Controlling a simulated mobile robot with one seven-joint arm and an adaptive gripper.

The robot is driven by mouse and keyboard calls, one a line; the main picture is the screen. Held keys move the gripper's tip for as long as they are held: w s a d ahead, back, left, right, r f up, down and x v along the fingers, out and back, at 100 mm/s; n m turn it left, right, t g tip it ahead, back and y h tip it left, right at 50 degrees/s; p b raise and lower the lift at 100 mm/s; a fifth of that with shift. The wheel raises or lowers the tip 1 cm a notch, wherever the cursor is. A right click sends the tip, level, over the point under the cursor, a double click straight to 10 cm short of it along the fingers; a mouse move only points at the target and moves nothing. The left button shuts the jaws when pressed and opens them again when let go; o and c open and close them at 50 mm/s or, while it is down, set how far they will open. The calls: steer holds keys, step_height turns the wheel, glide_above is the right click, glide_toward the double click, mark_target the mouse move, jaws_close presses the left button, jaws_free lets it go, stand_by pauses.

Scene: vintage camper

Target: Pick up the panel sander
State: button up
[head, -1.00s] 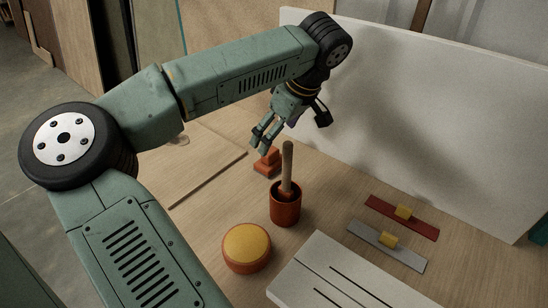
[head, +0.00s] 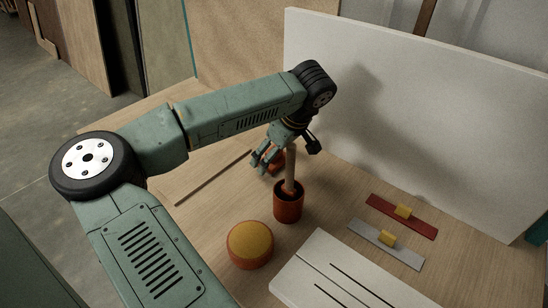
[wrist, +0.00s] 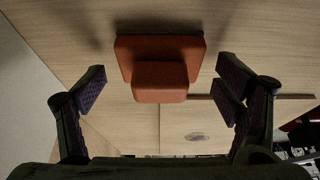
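The panel sander (wrist: 160,62) is an orange-red block with a flat rectangular base and a smaller raised grip. It sits on the wooden worktop. In the head view the sander (head: 279,159) is partly hidden behind my gripper (head: 266,166) and the cup's stick. In the wrist view my gripper (wrist: 163,86) is open and empty. One finger is on each side of the raised grip, with a clear gap on both sides. I cannot tell the exact height of the fingertips over the worktop.
A red cup (head: 288,206) with an upright wooden stick stands close beside my gripper. A yellow-topped round tin (head: 250,245), a slotted white board (head: 335,276) and two yellow-gripped strips, red (head: 420,222) and grey (head: 402,252), lie nearer. A tall white panel (head: 430,120) stands behind.

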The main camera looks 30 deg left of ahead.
steer(key=c, duration=1.1)
steer(key=shift+r, duration=0.15)
